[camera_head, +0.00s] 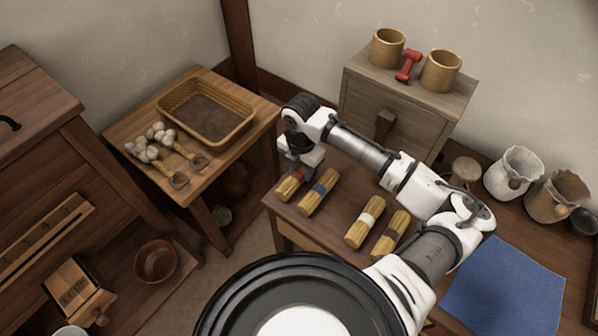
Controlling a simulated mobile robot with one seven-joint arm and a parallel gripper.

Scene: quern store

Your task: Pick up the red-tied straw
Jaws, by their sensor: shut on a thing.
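The red-tied straw bundle (287,189) lies at the left edge of the low wooden table, its red tie just below my gripper. My gripper (295,174) points down over it and is shut on it at the red tie. Part of the bundle's upper end is hidden by the gripper. Whether the bundle is lifted off the table cannot be told from this view. A blue-tied straw bundle (325,180) lies close to its right.
A white-tied bundle (371,212) and a dark-tied bundle (382,245) lie further right, beneath my arm. A blue cloth (505,290) covers the table's right part. A small cabinet (400,112) stands behind. A side table (243,146) with a basket (167,103) stands left, across a gap.

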